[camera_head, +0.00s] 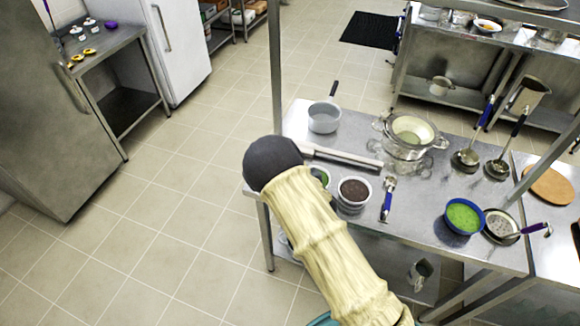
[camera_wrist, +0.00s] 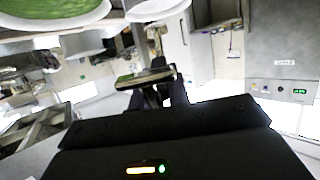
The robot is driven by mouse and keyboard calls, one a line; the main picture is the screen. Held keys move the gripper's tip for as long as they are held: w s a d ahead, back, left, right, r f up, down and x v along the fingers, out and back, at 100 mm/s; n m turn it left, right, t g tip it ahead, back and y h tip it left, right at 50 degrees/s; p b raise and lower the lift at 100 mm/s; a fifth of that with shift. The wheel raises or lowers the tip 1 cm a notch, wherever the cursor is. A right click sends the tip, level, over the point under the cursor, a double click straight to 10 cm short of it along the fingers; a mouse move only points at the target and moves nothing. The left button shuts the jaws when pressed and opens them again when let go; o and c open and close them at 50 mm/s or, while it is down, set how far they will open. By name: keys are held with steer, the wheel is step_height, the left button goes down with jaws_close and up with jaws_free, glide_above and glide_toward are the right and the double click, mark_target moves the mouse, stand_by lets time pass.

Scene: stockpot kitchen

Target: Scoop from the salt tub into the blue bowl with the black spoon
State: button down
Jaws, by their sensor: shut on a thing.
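The blue bowl (camera_head: 464,215) holds something green and stands at the right of the steel table in the head view. Two white tubs stand near my wrist: one with dark brown contents (camera_head: 354,191), and one with green contents (camera_head: 321,175) partly hidden by my arm. I cannot tell which tub is the salt tub. In the wrist view my gripper (camera_wrist: 156,98) is shut on a thin dark piece, which I take for the black spoon (camera_wrist: 150,78); a green patch shows by it. The gripper's fingers are hidden in the head view.
A long pale bar (camera_head: 345,156) lies behind the tubs. A grey pot (camera_head: 324,118), a glass pot with a strainer (camera_head: 409,135), a blue-handled tool (camera_head: 388,200), ladles (camera_head: 466,157) and a perforated skimmer (camera_head: 501,225) crowd the steel table. Open floor lies to the left.

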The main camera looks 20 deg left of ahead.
steer(key=shift+r, duration=0.15)
steer(key=shift+a+r+p, duration=0.35)
steer(key=shift+a+r, duration=0.25)
steer(key=shift+r, duration=0.1)
steer(key=shift+f, duration=0.2)
steer(key=shift+f+b, duration=0.65)
steer(key=shift+f, duration=0.95)
step_height(320, 180, down, 4)
steer(key=b, duration=0.4)
steer(key=shift+f, duration=0.25)
